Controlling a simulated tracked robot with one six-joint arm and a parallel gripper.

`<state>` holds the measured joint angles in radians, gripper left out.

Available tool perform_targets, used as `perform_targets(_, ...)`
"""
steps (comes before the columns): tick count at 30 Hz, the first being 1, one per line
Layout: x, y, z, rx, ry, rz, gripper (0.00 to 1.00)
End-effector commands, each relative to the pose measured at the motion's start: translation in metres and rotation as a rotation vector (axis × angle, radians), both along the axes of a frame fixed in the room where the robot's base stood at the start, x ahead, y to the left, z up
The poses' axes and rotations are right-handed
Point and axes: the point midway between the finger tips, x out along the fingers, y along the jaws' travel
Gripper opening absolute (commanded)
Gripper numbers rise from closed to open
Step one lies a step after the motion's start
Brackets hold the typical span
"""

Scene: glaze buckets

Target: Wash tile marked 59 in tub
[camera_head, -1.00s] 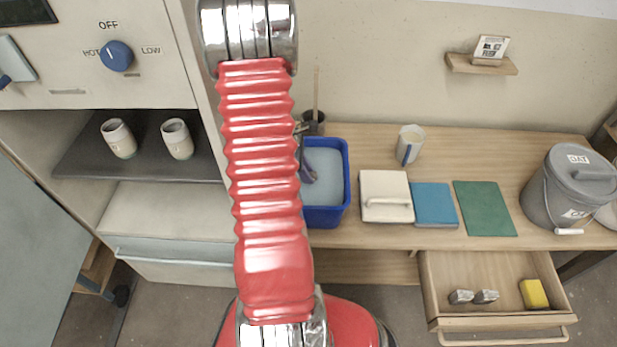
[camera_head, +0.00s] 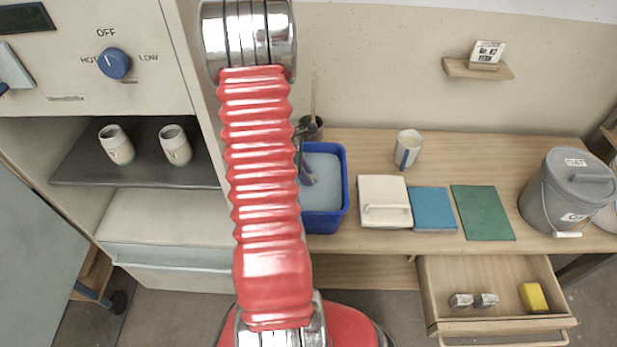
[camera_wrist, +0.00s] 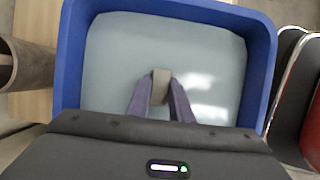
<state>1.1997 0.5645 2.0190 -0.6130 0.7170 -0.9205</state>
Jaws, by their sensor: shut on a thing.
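The blue tub (camera_head: 344,190) stands on the wooden bench, filled with pale grey-blue liquid, partly hidden by my red arm. It also fills most of the wrist view (camera_wrist: 264,60). My gripper (camera_wrist: 160,80) has purple fingers and is shut on a small grey-brown piece, likely the tile (camera_wrist: 161,84), inside the tub's outline. In the head view my gripper (camera_head: 308,178) is over the liquid, mostly behind my arm. No number shows on the held piece. I cannot tell how far it is in the liquid.
Right of the tub are a white lidded box (camera_head: 384,190), a blue slab (camera_head: 433,208), a green slab (camera_head: 482,212), a cup (camera_head: 407,149) and a grey lidded bucket (camera_head: 560,200). A dark pot (camera_head: 312,128) stands behind. The open drawer (camera_head: 500,320) holds two grey pieces and a yellow sponge (camera_head: 533,297).

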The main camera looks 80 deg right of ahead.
Motion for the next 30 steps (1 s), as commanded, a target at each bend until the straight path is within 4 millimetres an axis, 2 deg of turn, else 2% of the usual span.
perform_targets(14,0.000,0.020,0.000,0.000,0.001,0.001,0.00)
perform_targets(30,0.000,0.019,0.000,0.000,0.000,0.000,0.00)
